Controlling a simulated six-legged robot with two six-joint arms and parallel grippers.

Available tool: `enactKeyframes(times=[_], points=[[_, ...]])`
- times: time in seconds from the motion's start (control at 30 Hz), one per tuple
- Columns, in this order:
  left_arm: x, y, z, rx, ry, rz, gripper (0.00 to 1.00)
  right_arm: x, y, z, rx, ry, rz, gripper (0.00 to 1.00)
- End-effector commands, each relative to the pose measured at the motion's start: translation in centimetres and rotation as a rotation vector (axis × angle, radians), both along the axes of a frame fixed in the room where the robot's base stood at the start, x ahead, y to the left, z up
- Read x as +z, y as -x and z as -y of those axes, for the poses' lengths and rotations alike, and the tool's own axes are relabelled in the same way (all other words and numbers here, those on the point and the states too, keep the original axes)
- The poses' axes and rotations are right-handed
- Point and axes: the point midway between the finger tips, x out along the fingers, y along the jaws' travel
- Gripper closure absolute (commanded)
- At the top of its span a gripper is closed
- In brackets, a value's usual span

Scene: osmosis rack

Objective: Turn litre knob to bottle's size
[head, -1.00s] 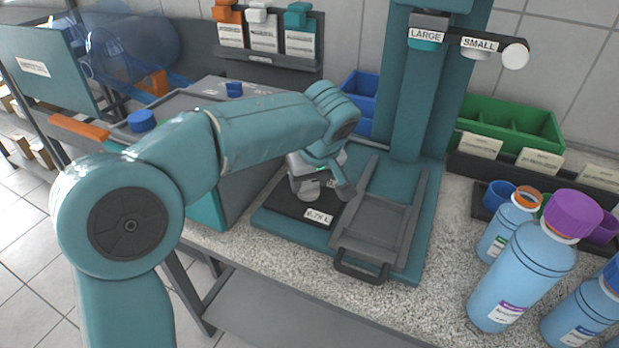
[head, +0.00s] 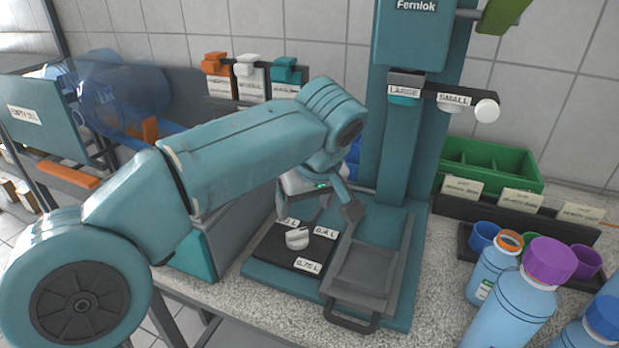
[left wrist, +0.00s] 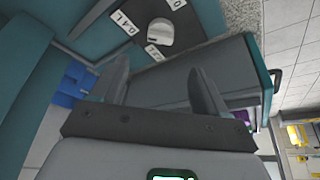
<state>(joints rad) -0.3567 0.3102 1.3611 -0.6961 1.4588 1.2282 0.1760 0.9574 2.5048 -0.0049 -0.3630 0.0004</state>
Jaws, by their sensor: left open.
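The litre knob (head: 297,238) is a pale grey dial on a black panel (head: 270,247) beside the sliding tray. Labels around it read 0.4 L (head: 325,232) and 0.75 L (head: 308,265); a third is partly hidden. I cannot tell which label the knob points to. My left gripper (head: 335,197) is open and empty, above and behind the knob, apart from it. In the left wrist view the knob (left wrist: 160,34) lies beyond the open fingertips (left wrist: 160,70). A large blue bottle with a purple cap (head: 513,312) stands at the right. My right gripper is not in view.
A grey tray with a handle (head: 365,270) lies right of the panel. A smaller orange-capped bottle (head: 492,270) and another blue bottle (head: 598,325) stand at the right. The teal column (head: 403,150) carries LARGE and SMALL labels. A green bin (head: 490,165) is behind.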

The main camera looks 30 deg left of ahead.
Motion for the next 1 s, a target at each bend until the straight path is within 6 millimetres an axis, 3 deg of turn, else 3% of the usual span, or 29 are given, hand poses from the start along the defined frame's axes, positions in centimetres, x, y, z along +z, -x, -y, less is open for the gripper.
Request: enactKeyframes(times=[0.1, 0.3, 1.0], points=[[2.7, 0.6, 0.8, -0.002, 0.001, 0.004, 0.25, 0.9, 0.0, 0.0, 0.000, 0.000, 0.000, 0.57], [4.7, 1.2, 1.4, -0.001, 0.000, 0.001, 0.25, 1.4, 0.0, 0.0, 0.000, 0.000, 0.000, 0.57], [4.9, 1.4, 1.5, 0.000, -0.001, -0.001, 0.25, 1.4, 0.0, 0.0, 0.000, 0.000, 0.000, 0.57]])
